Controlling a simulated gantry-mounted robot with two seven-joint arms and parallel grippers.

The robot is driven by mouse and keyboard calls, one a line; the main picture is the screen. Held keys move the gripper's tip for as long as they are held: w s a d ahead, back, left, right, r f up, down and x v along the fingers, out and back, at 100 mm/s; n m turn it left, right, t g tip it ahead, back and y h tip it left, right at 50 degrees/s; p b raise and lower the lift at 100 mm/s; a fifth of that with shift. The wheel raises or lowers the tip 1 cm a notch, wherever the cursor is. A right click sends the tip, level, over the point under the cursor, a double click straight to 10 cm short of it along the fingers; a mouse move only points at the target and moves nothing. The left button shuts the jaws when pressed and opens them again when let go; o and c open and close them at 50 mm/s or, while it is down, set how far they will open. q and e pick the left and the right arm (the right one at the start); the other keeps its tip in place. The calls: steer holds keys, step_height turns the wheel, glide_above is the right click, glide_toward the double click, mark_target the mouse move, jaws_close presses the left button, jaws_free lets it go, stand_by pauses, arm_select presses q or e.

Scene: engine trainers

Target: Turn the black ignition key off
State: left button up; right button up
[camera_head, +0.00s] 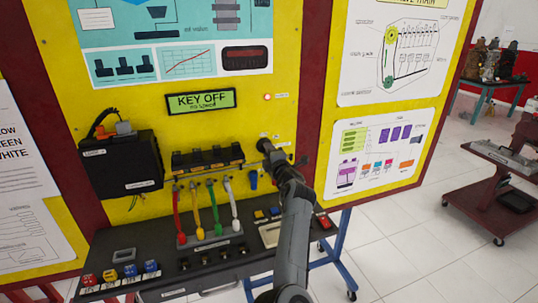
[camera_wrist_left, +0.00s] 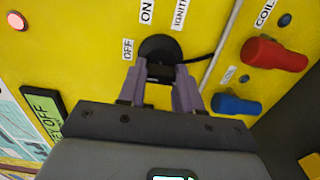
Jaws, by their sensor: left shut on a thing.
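The black ignition switch (camera_wrist_left: 157,45) sits on the yellow panel in the left wrist view, between labels reading OFF, ON and IGNITION. My left gripper (camera_wrist_left: 160,72) is shut on the dark ignition key (camera_wrist_left: 160,71) in front of the switch; the fingers hide much of the key and its exact angle. In the head view my left gripper (camera_head: 268,150) reaches the panel, covering the key there. The green display (camera_head: 201,101) reads KEY OFF. My right gripper is not in view.
A red knob (camera_wrist_left: 273,54) and a blue knob (camera_wrist_left: 236,104) stick out right of the switch in the left wrist view. A black box (camera_head: 121,162) and a coil unit with coloured leads (camera_head: 208,158) are left of my gripper. A sloping control desk (camera_head: 165,270) lies below.

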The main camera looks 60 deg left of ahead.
arm_select(q)
steer(key=o, duration=1)
steer(key=shift+o, duration=0.2)
steer(key=v, duration=1.1)
steer(key=shift+a, duration=0.1)
